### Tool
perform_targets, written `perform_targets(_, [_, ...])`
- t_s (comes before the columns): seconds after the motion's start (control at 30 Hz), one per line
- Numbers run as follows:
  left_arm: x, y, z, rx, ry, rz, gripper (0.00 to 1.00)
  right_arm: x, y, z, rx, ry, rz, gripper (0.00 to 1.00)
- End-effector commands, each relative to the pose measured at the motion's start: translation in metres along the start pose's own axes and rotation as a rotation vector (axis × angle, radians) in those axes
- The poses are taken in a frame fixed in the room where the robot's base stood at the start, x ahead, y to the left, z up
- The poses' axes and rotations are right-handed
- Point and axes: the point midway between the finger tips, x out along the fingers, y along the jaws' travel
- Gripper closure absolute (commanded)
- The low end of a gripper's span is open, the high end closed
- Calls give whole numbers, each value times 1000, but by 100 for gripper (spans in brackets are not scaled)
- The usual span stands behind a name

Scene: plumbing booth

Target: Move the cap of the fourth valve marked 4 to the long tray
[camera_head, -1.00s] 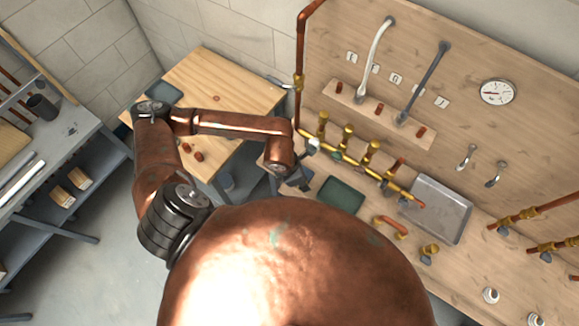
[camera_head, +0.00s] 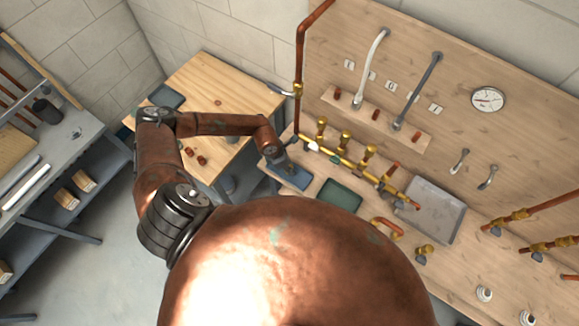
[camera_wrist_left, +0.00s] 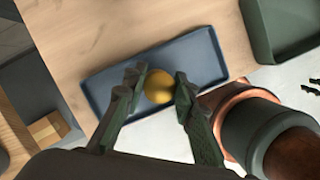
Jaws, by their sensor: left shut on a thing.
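My left gripper (camera_wrist_left: 158,88) is shut on a rounded brass-coloured cap (camera_wrist_left: 159,87), which sits between its two dark fingers. In the wrist view the cap and fingertips are over the long blue tray (camera_wrist_left: 208,60); I cannot tell how high above it. In the head view the left gripper (camera_head: 283,166) is over the same blue tray (camera_head: 297,183), partly hiding it. The brass pipe (camera_head: 350,164) with several upright valves stands behind and to the right. No number 4 is readable on it. My right gripper is not in view.
A green tray (camera_head: 340,195) lies right of the blue one, and a grey metal tray (camera_head: 436,212) farther right. A wooden table (camera_head: 215,85) with small copper pieces stands at the left. Loose fittings lie toward the bench front. A copper riser (camera_head: 299,70) stands behind.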

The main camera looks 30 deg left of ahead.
Motion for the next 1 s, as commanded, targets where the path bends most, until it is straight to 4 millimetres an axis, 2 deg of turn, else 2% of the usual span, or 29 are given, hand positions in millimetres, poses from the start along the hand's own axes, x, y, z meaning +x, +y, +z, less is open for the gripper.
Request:
perform_targets(0.13, [10, 1, -2, -2, -2, 1, 100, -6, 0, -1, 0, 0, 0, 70])
perform_targets(0.47, [14, 1, -4, -2, -1, 1, 100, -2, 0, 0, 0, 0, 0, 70])
perform_targets(0.5, [14, 1, -4, -1, -1, 1, 73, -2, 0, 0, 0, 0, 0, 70])
perform_targets(0.73, [13, 1, -4, -1, -1, 1, 57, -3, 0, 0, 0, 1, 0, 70])
perform_targets(1.0, [13, 1, -4, -1, -1, 1, 57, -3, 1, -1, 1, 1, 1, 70])
